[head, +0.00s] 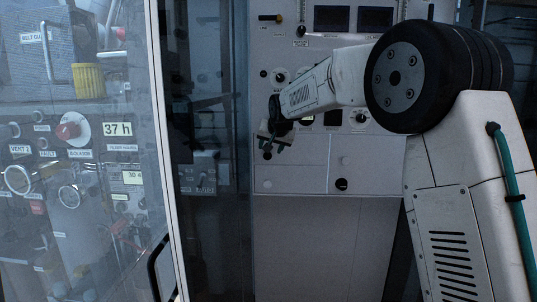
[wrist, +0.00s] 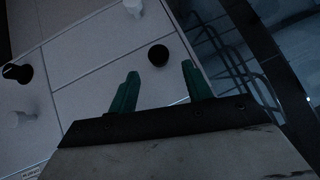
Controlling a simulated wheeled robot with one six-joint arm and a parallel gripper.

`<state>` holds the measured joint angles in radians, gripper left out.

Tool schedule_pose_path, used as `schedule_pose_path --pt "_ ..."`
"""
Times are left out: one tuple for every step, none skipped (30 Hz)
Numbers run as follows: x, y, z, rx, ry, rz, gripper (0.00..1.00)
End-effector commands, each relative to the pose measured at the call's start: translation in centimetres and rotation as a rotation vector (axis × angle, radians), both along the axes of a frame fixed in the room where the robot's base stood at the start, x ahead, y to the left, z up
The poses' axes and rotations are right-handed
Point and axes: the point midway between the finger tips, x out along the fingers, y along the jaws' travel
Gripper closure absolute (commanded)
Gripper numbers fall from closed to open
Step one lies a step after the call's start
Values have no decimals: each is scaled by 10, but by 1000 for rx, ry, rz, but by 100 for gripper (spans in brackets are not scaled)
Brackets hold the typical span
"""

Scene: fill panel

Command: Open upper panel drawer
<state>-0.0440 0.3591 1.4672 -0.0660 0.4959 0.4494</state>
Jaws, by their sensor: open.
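The pale panel (head: 310,175) has a block of flat drawer fronts with small round knobs below its controls. A black knob (head: 267,155) sits on the upper left front; I take it to be the black knob (wrist: 158,55) in the wrist view. My gripper (head: 272,146) has dark green fingers and is just above and in front of that knob. In the wrist view my gripper (wrist: 159,68) is open, and the knob appears between and slightly beyond the fingertips. I cannot tell the remaining depth. The drawer fronts look flush with the panel.
A glass door (head: 158,100) with a bright frame edge stands at the left. Dials and screens (head: 332,18) fill the panel above.

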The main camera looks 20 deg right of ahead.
Motion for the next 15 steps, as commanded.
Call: schedule_pose_path --pt "7 0 -8 0 3 0 50" --pt "11 0 -11 -1 4 -1 50" --pt "15 0 -15 -1 4 -1 50" --pt "18 0 -19 0 4 0 50" --pt "21 0 -22 0 4 0 50" --pt "25 0 -25 0 2 0 50" --pt "28 0 -27 0 2 0 50" --pt "30 0 -29 0 2 0 50" --pt "33 0 -32 -1 2 1 50" --pt "34 0 -33 -1 2 1 50" --pt "35 0 -34 -1 1 0 50" --pt "36 0 -35 -1 1 0 50" --pt "37 0 -35 -1 1 0 50" --pt "37 0 -35 -1 1 0 50" --pt "38 0 -36 -1 1 0 50"
